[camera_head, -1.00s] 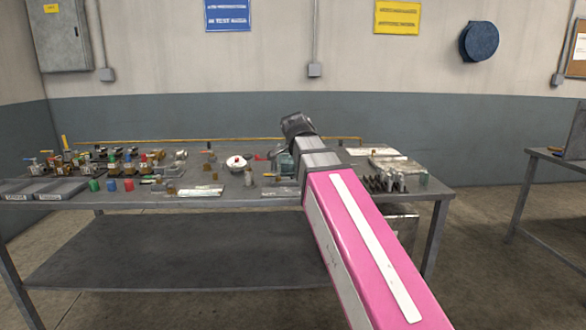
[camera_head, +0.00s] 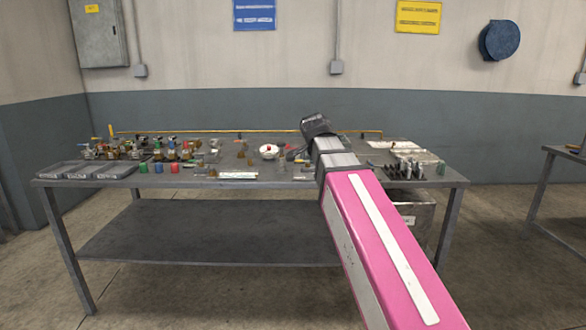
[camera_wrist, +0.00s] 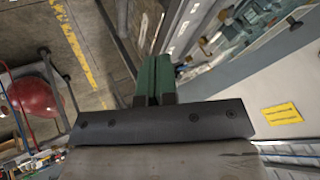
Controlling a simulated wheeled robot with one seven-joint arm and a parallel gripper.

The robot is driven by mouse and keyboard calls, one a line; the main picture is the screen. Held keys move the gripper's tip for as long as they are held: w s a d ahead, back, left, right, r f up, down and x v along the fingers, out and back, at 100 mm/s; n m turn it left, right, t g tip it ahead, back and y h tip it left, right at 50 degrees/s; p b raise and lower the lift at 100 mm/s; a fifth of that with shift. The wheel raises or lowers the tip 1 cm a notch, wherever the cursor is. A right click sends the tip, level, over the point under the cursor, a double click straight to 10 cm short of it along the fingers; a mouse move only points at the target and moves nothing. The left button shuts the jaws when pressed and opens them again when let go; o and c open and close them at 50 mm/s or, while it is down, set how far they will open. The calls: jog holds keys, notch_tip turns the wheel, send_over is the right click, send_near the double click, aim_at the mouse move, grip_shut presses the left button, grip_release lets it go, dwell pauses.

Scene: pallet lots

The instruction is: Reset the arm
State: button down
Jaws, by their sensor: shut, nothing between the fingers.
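My gripper (camera_wrist: 153,78) shows in the wrist view with its green fingers together and nothing between them. In the head view my pink arm reaches forward from the lower right towards the workbench (camera_head: 200,240). The dark end of the arm is over the bench's right half in the picture, and the fingers cannot be made out there. The wrist view is tilted.
Valves and small parts crowd the left of the bench, with grey trays (camera_head: 64,170) at its left end. A white and red round part (camera_head: 268,151) lies mid-bench. A second table (camera_head: 566,152) stands at right. A red ball-like object (camera_wrist: 36,94) shows in the wrist view.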

jog(key=s+d+f+n+g+y, duration=0.1)
jog(key=s+d+f+n+g, duration=0.1)
jog(key=f, duration=1.1)
jog(key=s+d+f+n+g+y, duration=0.1)
jog(key=s+f+n, duration=0.6)
jog(key=f, duration=0.7)
jog(key=s+d+f+n+g+y, duration=0.1)
jog(key=s+d+f+n+g, duration=0.2)
jog(key=f, duration=1.1)
jog(key=s+d+n, duration=0.1)
jog(key=s+d, duration=0.1)
jog(key=s, duration=0.1)
jog(key=shift+s+d+f+n+g, duration=0.2)
jog(key=shift+d+f+n+g, duration=0.05)
jog(key=shift+d+n+g, duration=0.1)
